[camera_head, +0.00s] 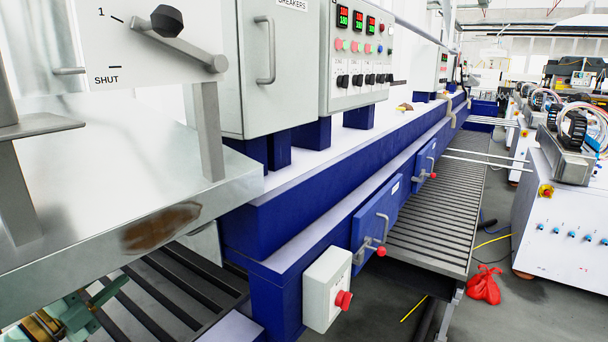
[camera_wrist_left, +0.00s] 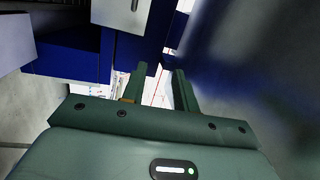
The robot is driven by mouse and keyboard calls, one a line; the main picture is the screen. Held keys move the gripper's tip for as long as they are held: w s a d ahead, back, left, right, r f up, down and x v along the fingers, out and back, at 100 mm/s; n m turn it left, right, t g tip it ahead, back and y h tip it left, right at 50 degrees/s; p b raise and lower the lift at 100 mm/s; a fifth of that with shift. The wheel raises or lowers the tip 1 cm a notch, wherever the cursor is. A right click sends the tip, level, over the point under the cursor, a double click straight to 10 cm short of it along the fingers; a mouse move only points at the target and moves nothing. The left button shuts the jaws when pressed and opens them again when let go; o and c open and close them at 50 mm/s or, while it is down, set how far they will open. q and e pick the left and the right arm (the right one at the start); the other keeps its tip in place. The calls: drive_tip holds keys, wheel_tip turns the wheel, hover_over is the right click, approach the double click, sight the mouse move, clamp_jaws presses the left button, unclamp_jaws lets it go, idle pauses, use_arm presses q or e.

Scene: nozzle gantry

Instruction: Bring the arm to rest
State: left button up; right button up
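My left gripper (camera_head: 112,305) is at the lower left of the head view, below the front edge of the metal housing and over a dark slatted surface. In the left wrist view the two green fingers of my left gripper (camera_wrist_left: 160,74) stand apart with a clear gap and nothing between them. Most of my left arm is hidden or out of the picture. A grey lever with a black knob (camera_head: 167,20) is on the white panel above, near the marks "1" and "SHUT". My gripper is well below it and not touching it. My right gripper is in neither view.
The metal housing (camera_head: 90,190) fills the left. A blue machine frame (camera_head: 300,205) with a red-button box (camera_head: 326,290) stands right of my gripper. In the left wrist view, blue and grey surfaces lie beyond the fingers. A slatted conveyor (camera_head: 440,205) runs along the frame.

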use_arm(q)
drive_tip(key=s+d+f+n+g+y, duration=0.2)
drive_tip(key=s+d+f+n+y, duration=0.15)
drive_tip(key=f, duration=0.35)
drive_tip(key=s+d+f+n+g+y, duration=0.1)
drive_tip(key=s+d+f+n+y, duration=0.15)
drive_tip(key=f+n+y, duration=0.35)
drive_tip(key=s+d+f+n+g+y, duration=0.15)
drive_tip(key=s+f+g, duration=0.25)
drive_tip(key=s, duration=0.4)
drive_tip(key=s+d+f+n+g+y, duration=0.1)
drive_tip(key=s+d+f+n+g, duration=0.2)
drive_tip(key=s, duration=0.5)
drive_tip(key=s+d+f+g+h+b, duration=0.1)
drive_tip(key=s+f+g+b, duration=0.15)
drive_tip(key=f, duration=0.95)
drive_tip(key=s+d+f+n+g+h+b, duration=0.1)
drive_tip(key=s+f+b, duration=0.15)
drive_tip(key=f, duration=0.95)
drive_tip(key=s+d+f+g+h+b, duration=0.1)
drive_tip(key=s+d+f+g, duration=0.15)
drive_tip(key=f, duration=0.95)
drive_tip(key=s+a+f+n+g+h+b, duration=0.1)
drive_tip(key=s+f+n+b, duration=0.2)
drive_tip(key=s+f, duration=1.3)
drive_tip(key=s+b, duration=0.1)
drive_tip(key=s, duration=0.2)
drive_tip(key=shift+a+f+g, duration=0.15)
drive_tip(key=shift+a+g, duration=0.1)
drive_tip(key=shift+g, duration=0.15)
